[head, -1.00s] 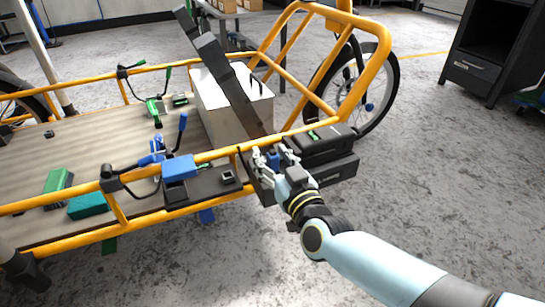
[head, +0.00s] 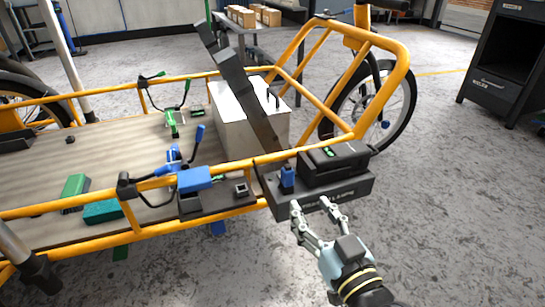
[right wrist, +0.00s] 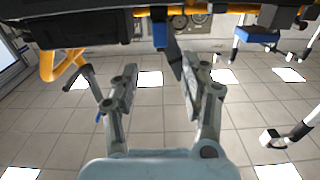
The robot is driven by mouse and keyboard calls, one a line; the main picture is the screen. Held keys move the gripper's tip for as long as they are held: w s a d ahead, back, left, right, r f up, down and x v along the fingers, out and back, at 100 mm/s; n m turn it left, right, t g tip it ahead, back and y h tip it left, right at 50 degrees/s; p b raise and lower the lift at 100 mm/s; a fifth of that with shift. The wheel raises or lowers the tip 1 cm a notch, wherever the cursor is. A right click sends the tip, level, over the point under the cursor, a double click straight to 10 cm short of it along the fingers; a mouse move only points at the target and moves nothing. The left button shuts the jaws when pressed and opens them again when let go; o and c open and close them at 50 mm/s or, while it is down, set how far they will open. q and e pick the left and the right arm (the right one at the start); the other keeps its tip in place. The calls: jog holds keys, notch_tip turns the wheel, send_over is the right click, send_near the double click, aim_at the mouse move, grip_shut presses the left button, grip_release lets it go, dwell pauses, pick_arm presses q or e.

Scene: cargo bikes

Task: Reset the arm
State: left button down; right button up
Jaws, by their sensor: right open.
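My right gripper (head: 312,206) is open and empty, just in front of and below the black tray (head: 345,186) on the near rail of the cargo bike. A blue object (head: 287,178) stands in the tray's left end; a blue part also shows above the fingers in the right wrist view (right wrist: 160,34). A black box (head: 333,162) sits in the tray. My left gripper is not in view.
The bike's orange rail (head: 240,166) runs along the near side. A white box (head: 250,118) with a dark bar across it stands on the wooden bed (head: 90,152). Green and blue clamps are on the bed. Floor at right is clear, before a black cabinet (head: 497,70).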

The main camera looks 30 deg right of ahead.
jog(key=s+a+f+n+g+y, duration=0.1)
jog(key=s+a+n+g+y, duration=0.3)
jog(key=s+g, duration=0.45)
pick_arm(q)
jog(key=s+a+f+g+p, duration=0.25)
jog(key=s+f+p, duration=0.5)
jog(key=p, duration=0.85)
pick_arm(e)
jog(key=s+d+f+g, duration=0.2)
jog(key=s+f, duration=0.2)
jog(key=s, duration=0.2)
jog(key=s+d+f+g, duration=0.3)
jog(key=s+f, duration=0.2)
jog(key=s, duration=0.2)
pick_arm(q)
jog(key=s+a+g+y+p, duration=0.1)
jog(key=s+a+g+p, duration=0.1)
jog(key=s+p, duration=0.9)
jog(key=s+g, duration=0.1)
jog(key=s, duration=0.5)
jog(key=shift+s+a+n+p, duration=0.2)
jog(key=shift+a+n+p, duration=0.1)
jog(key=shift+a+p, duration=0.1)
pick_arm(e)
jog(key=s+d+m+g+h, duration=0.1)
jog(key=s+d+g, duration=0.1)
jog(key=s, duration=1.4)
jog(key=shift+s+g, duration=0.25)
jog(key=shift+g, duration=0.6)
